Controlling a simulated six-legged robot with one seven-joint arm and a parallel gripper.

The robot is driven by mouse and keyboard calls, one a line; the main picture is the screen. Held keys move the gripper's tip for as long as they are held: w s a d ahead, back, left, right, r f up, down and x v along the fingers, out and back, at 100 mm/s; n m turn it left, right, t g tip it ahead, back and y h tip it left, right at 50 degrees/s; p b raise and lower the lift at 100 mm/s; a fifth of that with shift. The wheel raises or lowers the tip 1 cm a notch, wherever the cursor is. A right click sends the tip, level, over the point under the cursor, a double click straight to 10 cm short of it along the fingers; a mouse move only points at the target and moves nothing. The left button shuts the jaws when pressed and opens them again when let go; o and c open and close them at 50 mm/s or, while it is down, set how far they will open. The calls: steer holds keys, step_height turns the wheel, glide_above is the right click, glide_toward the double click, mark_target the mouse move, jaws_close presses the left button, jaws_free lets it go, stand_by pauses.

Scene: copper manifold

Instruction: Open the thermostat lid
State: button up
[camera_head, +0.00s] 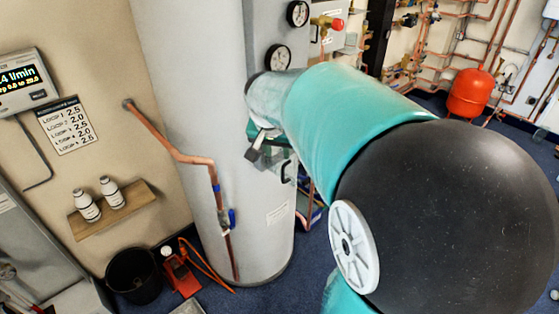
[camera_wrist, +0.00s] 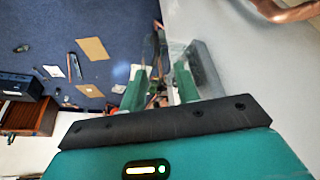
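I cannot make out a thermostat or its lid in either view; my arm covers part of the tall grey cylinder (camera_head: 190,70) in the head view. My gripper (camera_head: 262,150) is beside the right side of that cylinder, partly hidden by my arm. In the wrist view my gripper (camera_wrist: 163,75) has two green fingers standing apart with a gap between them. No held object is clear between them. The cylinder's pale wall (camera_wrist: 250,75) lies close to the right finger; I cannot tell whether they touch.
Dial gauges (camera_head: 278,57) and a red-capped valve (camera_head: 328,23) are by the cylinder's top right. A copper pipe (camera_head: 165,140) runs down its front. A shelf with white bottles (camera_head: 112,193), a black bucket (camera_head: 135,274) and a red tank (camera_head: 470,92) stand around.

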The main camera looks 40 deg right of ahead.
steer(key=shift+v, duration=1.75)
steer(key=s+a+f+n+t+y, duration=0.1)
steer(key=s+a+n, duration=0.4)
steer(key=s+a, duration=0.2)
steer(key=s+a+f+n+t+y, duration=0.1)
steer(key=s+a+n, duration=0.4)
steer(key=a, duration=0.7)
steer(key=shift+s+a+t+y, duration=0.2)
steer(key=shift+s+t+y, duration=0.2)
steer(key=shift+s+y, duration=0.6)
steer(key=shift+o, duration=0.5)
steer(key=shift+s, duration=0.15)
